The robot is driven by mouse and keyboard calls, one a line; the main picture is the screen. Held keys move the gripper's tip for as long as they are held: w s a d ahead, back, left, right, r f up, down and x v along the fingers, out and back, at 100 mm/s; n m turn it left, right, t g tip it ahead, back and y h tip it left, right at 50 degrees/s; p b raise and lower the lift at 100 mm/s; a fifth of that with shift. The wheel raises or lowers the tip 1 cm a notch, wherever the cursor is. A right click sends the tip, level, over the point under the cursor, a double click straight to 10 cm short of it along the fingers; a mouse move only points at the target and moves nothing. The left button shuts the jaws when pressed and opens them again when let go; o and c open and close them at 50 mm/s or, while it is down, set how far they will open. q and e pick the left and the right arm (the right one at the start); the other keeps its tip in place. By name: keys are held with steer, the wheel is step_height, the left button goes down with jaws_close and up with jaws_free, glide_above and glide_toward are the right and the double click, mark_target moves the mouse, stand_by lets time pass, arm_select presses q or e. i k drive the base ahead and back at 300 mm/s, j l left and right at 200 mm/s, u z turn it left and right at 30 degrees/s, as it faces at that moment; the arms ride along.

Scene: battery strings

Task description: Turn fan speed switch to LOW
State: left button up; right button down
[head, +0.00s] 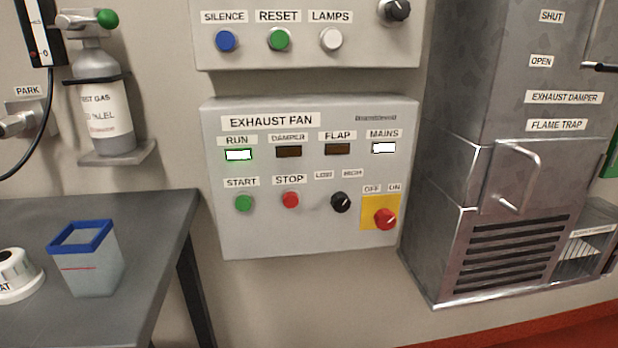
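The fan speed switch (340,202) is a small black knob on the grey exhaust fan panel (310,245) in the head view. It sits below two small labels, LOW (323,175) on the left and HIGH (353,173) on the right. A pale mark on the knob appears to point up and right, towards HIGH. The RUN lamp (238,155) and MAINS lamp (384,148) are lit; the DAMPER lamp (288,151) and FLAP lamp (337,149) are dark. Neither of my grippers is in view.
Left of the knob are a red STOP button (290,200) and green START button (244,203). A red rotary switch (385,219) on yellow is close on its right. A dark table (150,235) stands left; a metal cabinet (455,230) stands right.

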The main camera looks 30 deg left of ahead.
mark_target(340, 202)
steer(key=u, duration=0.75)
